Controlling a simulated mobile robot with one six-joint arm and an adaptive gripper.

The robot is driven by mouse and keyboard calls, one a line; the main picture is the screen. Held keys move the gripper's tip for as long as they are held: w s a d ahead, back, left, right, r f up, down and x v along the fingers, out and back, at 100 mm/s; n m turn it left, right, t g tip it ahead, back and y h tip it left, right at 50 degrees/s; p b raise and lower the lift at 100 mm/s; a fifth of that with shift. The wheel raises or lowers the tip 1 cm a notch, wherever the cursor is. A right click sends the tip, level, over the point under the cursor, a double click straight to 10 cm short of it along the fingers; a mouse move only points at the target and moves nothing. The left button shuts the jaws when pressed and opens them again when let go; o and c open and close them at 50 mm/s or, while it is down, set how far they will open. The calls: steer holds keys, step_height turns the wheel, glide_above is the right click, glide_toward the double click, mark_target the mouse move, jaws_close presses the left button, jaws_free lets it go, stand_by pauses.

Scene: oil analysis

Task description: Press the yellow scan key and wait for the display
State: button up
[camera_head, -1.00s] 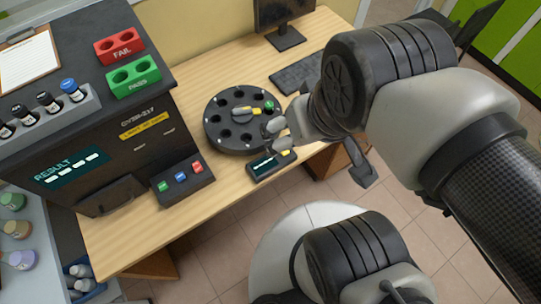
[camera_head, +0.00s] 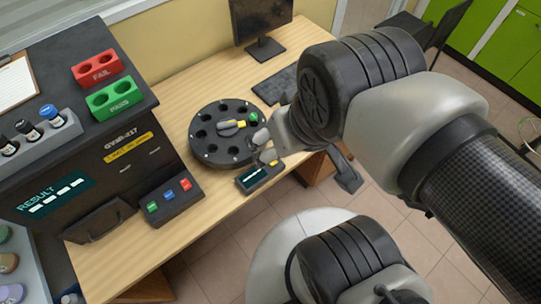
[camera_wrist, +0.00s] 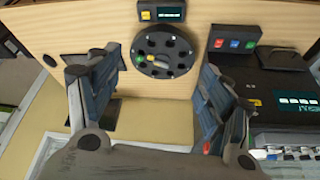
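The small dark scan unit (camera_head: 252,181) lies at the table's front edge, beside the round carousel. Its yellow key (camera_head: 273,164) is at its right end in the head view, next to a dark display with a pale line. In the wrist view the yellow key (camera_wrist: 145,15) is at the top, left of the display (camera_wrist: 170,14), which shows a row of pale marks too small to read. My gripper (camera_head: 263,146) is near the key in the head view. In the wrist view my gripper (camera_wrist: 160,65) is open and empty, its fingers wide apart.
The black carousel (camera_head: 207,151) carries a yellow-and-grey piece and a green-topped item. A button box (camera_head: 170,203) and the analyser with a RESULT screen (camera_head: 55,195) stand left. A monitor (camera_head: 262,20) and keyboard (camera_head: 275,85) are behind.

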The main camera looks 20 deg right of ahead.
jaws_close()
stand_by(0.8)
stand_by(1.1)
